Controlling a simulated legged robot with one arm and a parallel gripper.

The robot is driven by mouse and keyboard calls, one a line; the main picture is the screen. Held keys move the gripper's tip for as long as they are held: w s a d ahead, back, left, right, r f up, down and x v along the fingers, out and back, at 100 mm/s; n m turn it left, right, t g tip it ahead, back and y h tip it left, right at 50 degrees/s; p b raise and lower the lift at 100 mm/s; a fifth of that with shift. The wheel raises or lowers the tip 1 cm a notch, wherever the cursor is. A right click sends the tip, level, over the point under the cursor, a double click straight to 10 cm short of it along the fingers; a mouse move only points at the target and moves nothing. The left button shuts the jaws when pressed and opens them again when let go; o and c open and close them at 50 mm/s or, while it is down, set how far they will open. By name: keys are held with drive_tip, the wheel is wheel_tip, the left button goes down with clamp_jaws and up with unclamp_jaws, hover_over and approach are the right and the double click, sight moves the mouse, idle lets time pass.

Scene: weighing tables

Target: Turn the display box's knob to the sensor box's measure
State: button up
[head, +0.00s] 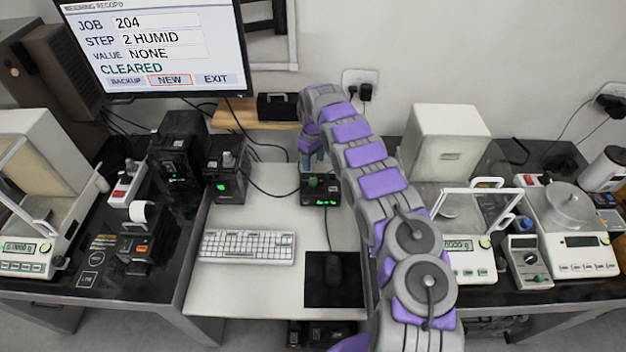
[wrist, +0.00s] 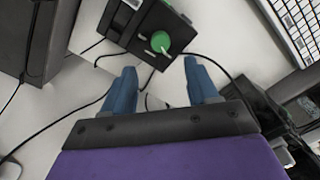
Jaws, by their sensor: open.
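A small black box (head: 319,200) with a green knob (head: 313,182) and a lit green readout stands at the back of the white desk. The wrist view shows the green knob (wrist: 160,42) with a pale pointer mark. My gripper (head: 312,166) is above and behind this box. Its two blue fingers are apart in the wrist view (wrist: 160,66), with the knob just beyond their tips and nothing between them. A larger black box (head: 228,170) with a green screen and a grey knob-like top stands to the left. I cannot tell which box is the sensor box; the readouts are too small to read.
The monitor (head: 155,45) reads JOB 204, STEP 2 HUMID, VALUE NONE, CLEARED, with NEW outlined. A keyboard (head: 248,247) and mouse (head: 333,266) lie in front. Cables run by the boxes. Balances stand on both side tables. The white desk between keyboard and boxes is clear.

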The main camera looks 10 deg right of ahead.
sight(313, 180)
wheel_tip(313, 180, down, 10)
drive_tip(key=shift+r+b, duration=0.15)
drive_tip(key=shift+b, duration=0.55)
drive_tip(key=c, duration=1)
drive_tip(key=shift+r, duration=0.1)
drive_tip(key=shift+c, duration=0.2)
